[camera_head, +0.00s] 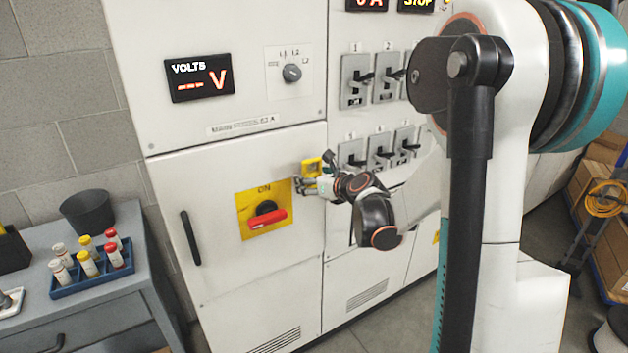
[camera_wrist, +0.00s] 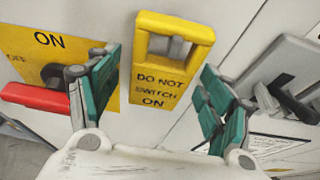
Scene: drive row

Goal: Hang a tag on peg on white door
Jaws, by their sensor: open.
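The yellow tag (camera_head: 312,166), reading "DO NOT SWITCH ON", is at the right side of the white door (camera_head: 215,178). In the wrist view the tag (camera_wrist: 156,84) is upright with a slight tilt, and the grey peg (camera_wrist: 170,47) shows through its top opening. The tag appears to hang on the peg; exact contact is unclear. My gripper (camera_head: 305,186) is open at the door beside the tag. In the wrist view its green-padded fingers (camera_wrist: 160,82) stand left and right of the tag, with visible gaps on both sides.
A red switch handle (camera_head: 264,218) on a yellow ON plate (camera_head: 248,228) is close to the left finger. Black-levered switches (camera_head: 379,151) are to the right. A black door handle (camera_head: 190,238) and a grey bench (camera_head: 128,292) with a blue vial rack (camera_head: 92,283) are left.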

